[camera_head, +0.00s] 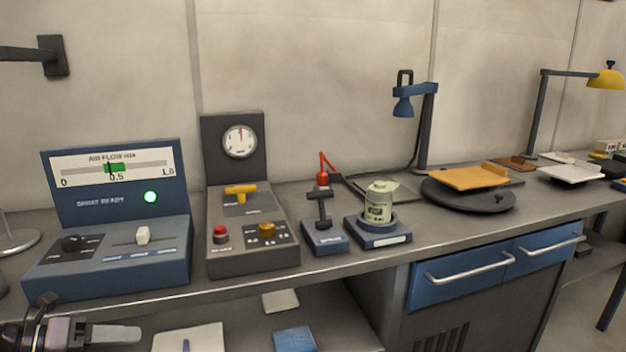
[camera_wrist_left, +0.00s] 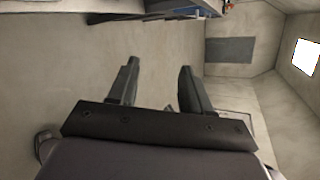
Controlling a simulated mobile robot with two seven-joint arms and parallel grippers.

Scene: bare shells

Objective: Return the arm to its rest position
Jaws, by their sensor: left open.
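My left gripper (camera_head: 115,334) shows at the lower left of the head view, in front of and below the bench's front edge. In the left wrist view its two dark fingers (camera_wrist_left: 157,85) stand apart with nothing between them. Bare floor and wall lie beyond them. My right gripper is in neither view.
A grey bench (camera_head: 340,262) carries a blue air-flow panel (camera_head: 115,215) with a green light, a grey gauge box (camera_head: 250,245), a green-labelled can (camera_head: 379,203) on a blue base, and a dark turntable (camera_head: 468,196) bearing an orange board. A lower shelf (camera_head: 250,320) holds flat items.

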